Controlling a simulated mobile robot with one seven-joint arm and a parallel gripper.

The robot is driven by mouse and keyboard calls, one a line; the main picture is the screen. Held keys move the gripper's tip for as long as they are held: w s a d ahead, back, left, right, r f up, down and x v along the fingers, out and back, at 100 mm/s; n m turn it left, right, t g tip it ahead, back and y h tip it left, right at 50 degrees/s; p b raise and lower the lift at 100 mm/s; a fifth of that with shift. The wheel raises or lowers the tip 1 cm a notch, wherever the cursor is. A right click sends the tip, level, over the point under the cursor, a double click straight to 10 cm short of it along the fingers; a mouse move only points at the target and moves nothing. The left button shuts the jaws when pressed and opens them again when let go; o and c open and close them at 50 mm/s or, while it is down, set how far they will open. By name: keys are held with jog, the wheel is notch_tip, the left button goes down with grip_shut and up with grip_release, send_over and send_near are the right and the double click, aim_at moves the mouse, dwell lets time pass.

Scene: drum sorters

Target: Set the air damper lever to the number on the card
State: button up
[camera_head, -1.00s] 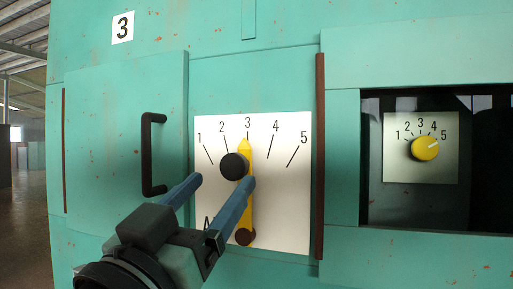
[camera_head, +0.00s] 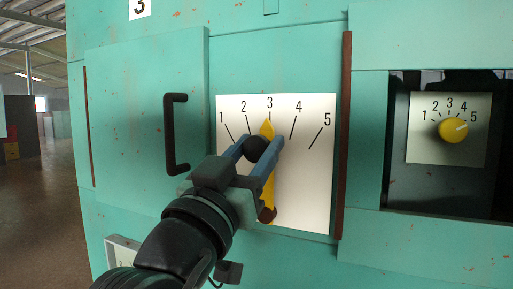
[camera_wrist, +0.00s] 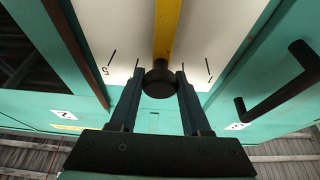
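The air damper lever (camera_head: 267,187) is a yellow bar with a black round knob (camera_head: 257,149) and a dark pivot at its lower end. It stands nearly upright, its tip at the 3 on the white scale plate (camera_head: 307,190), marked 1 to 5. The card (camera_head: 139,8) at the top left reads 3, its top cut off. My gripper (camera_head: 260,142) has its fingers on either side of the knob. In the wrist view the knob (camera_wrist: 160,83) sits between the fingertips, with very narrow gaps at most; the fingers look open, though contact is hard to judge.
A black door handle (camera_head: 171,134) stands out left of the plate. A brown vertical strip (camera_head: 342,135) runs along its right side. A recess further right holds a yellow dial (camera_head: 453,130) with its own 1 to 5 scale.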

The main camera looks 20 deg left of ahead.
grip_shut()
dwell(0.9)
